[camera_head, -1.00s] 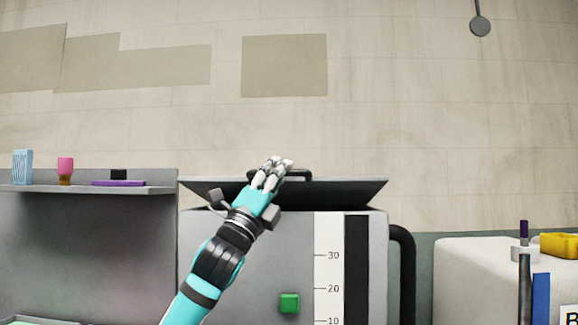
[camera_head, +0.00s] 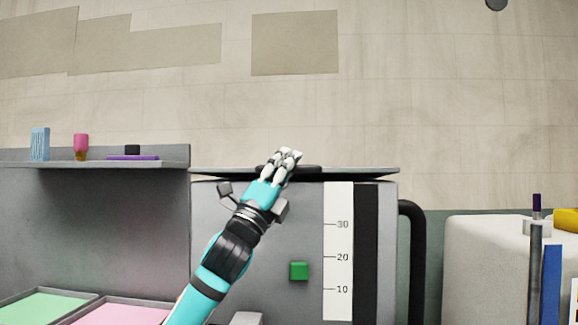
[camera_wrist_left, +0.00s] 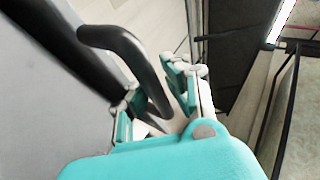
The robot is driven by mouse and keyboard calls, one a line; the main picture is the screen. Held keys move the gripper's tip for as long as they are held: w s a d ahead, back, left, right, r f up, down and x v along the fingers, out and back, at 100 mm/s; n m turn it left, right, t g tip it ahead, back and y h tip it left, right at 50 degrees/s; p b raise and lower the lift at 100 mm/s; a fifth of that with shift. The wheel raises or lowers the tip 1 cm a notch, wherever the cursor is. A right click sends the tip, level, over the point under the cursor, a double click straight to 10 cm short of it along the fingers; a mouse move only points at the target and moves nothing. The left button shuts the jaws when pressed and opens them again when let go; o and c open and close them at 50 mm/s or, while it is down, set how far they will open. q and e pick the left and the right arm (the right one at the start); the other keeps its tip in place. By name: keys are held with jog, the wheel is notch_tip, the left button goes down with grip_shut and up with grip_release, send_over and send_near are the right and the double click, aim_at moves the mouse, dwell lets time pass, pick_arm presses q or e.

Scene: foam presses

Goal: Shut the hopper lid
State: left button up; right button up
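The hopper lid (camera_head: 220,171) is a dark plate on top of the grey press (camera_head: 260,300). In the head view it looks almost level, seen nearly edge-on. A thin dark gap seems to show under it. Its black handle (camera_head: 310,168) stands up from the middle. My left gripper (camera_head: 288,158) is at this handle. In the left wrist view the curved handle (camera_wrist_left: 130,55) passes between the spread fingers of the left gripper (camera_wrist_left: 153,90), with a gap showing beside the right-hand finger. My right gripper is out of view.
A green button (camera_head: 299,271) and a numbered scale (camera_head: 338,250) are on the press front. A black pipe (camera_head: 414,255) runs down its right side. A shelf (camera_head: 60,167) with small items is at left, above green and pink trays (camera_head: 125,314).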

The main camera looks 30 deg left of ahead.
pick_arm(q)
jog(key=shift+o, duration=1.2)
jog(key=shift+s+r, duration=0.15)
jog(key=shift+s, duration=0.05)
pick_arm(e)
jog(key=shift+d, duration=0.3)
pick_arm(q)
jog(key=shift+f, duration=0.2)
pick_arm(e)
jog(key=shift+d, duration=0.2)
pick_arm(q)
jog(key=shift+f, duration=0.25)
jog(key=v, duration=1.1)
jog(key=shift+s, duration=0.3)
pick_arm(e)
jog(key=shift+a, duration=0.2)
pick_arm(q)
jog(key=shift+r, duration=0.1)
